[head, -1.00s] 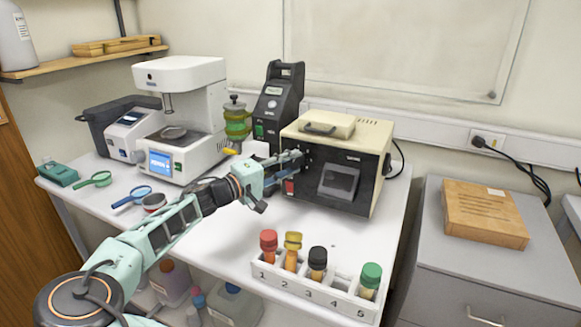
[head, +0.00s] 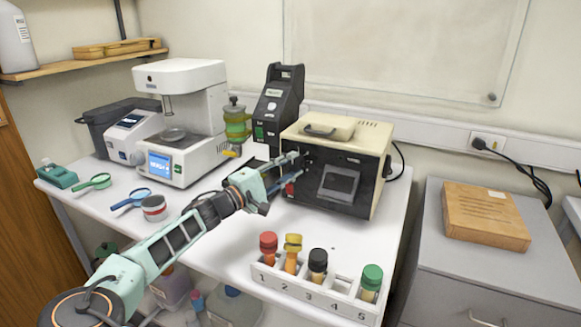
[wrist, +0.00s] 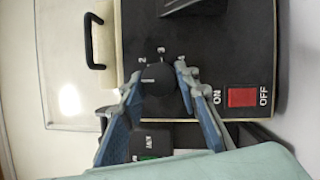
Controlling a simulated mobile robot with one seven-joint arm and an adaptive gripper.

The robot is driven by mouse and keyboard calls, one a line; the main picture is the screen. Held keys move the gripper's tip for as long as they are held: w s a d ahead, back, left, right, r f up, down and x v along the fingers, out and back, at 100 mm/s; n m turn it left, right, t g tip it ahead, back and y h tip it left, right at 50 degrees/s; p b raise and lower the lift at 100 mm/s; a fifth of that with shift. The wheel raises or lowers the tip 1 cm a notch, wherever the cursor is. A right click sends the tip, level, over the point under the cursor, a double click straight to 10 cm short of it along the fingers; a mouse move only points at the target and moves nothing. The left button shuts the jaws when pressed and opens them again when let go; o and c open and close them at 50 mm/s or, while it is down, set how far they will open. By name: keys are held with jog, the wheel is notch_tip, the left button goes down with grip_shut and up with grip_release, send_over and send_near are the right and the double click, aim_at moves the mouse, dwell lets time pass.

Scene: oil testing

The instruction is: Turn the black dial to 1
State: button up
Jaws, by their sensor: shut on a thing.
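The black dial (wrist: 157,82) is on the black front panel of a cream box-shaped machine (head: 373,137). A short white mark on the dial points to the left in the wrist view. Small white numbers, a 2 and a 3 among them, stand around its upper side there; the label on the right is hard to read. My gripper (wrist: 160,75) is shut on the dial, one finger on each side of it. In the head view my gripper (head: 297,162) reaches the panel's left part, and its fingers mostly hide the dial.
A red ON/OFF switch (wrist: 243,97) sits beside the dial, close to one finger. A white rack (head: 310,292) with several capped tubes stands at the table's front. A tall black device (head: 279,95) stands behind the machine's left side. The white tabletop before the machine is clear.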

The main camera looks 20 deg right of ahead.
jog(key=o, duration=1.2)
jog(key=shift+c, duration=0.2)
jog(key=shift+a, duration=0.1)
jog(key=v, duration=1.2)
jog(key=shift+f, duration=0.1)
